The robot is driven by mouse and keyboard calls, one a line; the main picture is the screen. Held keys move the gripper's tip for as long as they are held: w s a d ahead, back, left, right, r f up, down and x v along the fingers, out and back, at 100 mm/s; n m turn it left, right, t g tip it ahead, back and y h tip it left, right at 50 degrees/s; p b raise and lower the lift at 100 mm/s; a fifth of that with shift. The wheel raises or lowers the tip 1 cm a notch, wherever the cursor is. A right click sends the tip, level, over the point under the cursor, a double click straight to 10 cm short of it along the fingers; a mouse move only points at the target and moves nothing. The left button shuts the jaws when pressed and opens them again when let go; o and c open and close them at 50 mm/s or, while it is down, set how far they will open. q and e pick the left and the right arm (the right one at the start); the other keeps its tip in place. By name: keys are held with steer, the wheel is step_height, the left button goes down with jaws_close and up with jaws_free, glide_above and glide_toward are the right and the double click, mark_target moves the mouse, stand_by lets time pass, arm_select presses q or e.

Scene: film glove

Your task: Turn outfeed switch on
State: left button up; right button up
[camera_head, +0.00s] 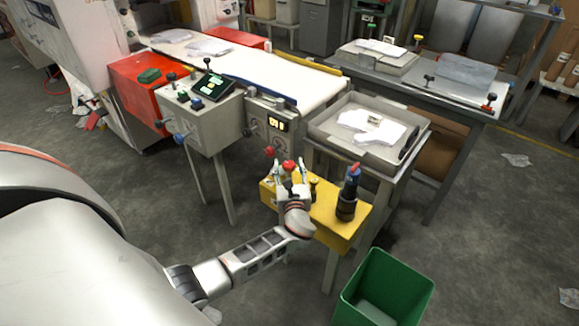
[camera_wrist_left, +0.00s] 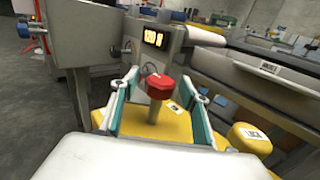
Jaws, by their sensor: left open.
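My left gripper (camera_head: 291,176) is over the yellow box (camera_head: 325,217) in the head view. Its fingers are open. In the left wrist view my left gripper (camera_wrist_left: 166,86) has a red knob (camera_wrist_left: 160,88) on a grey stem between its two fingers, with a gap on each side. The red knob also shows in the head view (camera_head: 289,165). The yellow box (camera_wrist_left: 170,125) is below the knob in the wrist view. A control panel with a lit display (camera_head: 277,123) is at the conveyor's end, just behind. No readable label shows which control is the outfeed switch. My right gripper is out of view.
A dark cylinder with a red and blue top (camera_head: 348,192) stands on the yellow box, right of the gripper. A grey tray table (camera_head: 330,140) is behind it. A green bin (camera_head: 383,290) is at front right. A control box (camera_head: 202,122) stands left.

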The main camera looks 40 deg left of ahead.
arm_select(q)
steer(key=shift+w+a, duration=0.1)
steer(key=c, duration=1.1)
